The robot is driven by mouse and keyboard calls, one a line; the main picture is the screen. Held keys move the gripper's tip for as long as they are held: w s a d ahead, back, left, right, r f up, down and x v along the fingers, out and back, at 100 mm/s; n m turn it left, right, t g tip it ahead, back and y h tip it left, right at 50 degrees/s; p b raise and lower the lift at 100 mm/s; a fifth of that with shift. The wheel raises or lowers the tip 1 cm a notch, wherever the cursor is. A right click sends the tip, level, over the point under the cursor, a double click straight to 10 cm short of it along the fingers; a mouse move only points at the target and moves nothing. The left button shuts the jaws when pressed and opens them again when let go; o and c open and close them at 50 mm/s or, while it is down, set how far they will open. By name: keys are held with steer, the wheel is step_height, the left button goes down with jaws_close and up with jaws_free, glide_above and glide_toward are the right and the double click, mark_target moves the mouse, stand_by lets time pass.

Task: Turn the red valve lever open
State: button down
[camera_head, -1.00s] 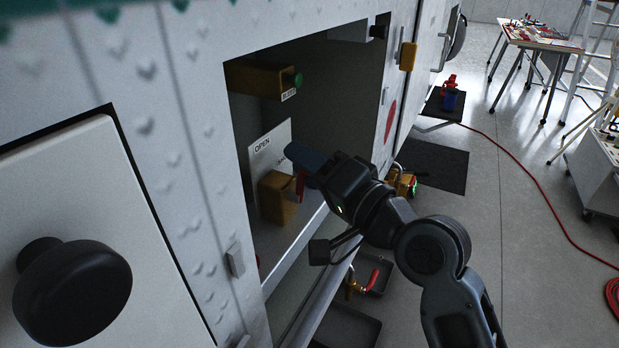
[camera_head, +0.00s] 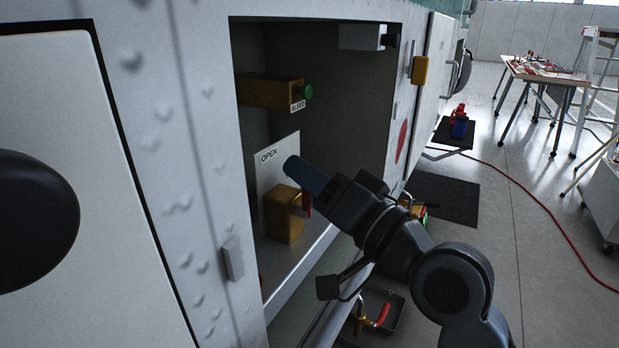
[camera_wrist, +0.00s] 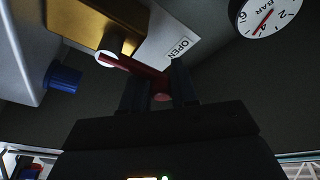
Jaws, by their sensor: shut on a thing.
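The red valve lever (camera_head: 306,204) sits on a brass valve block (camera_head: 283,214) inside the open bay of the white panel. In the wrist view the red lever (camera_wrist: 138,69) runs from a round pivot on the brass block (camera_wrist: 97,24) to between my fingers. My gripper (camera_head: 298,170) reaches into the bay from the right; its blue-grey fingers hide part of the lever in the head view. In the wrist view my gripper (camera_wrist: 160,88) is shut on the lever near its free end. A white plate marked OPEN (camera_head: 276,165) is behind the block.
A brass block with a green knob, labelled BLEED (camera_head: 272,91), is above. A pressure gauge (camera_wrist: 266,14) and a blue knob (camera_wrist: 62,77) show in the wrist view. A tray with another red-handled valve (camera_head: 377,314) is below.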

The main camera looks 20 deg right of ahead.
steer(key=shift+s+a, duration=0.1)
steer(key=shift+a, duration=0.2)
steer(key=c, duration=1)
jaws_free()
steer(key=shift+f, duration=0.1)
steer(key=shift+d, duration=0.1)
steer(key=shift+s+d+f, duration=0.1)
steer(key=shift+s+d, duration=0.05)
steer(key=shift+s, duration=0.25)
steer(key=b+v, duration=0.1)
steer(key=v, duration=0.6)
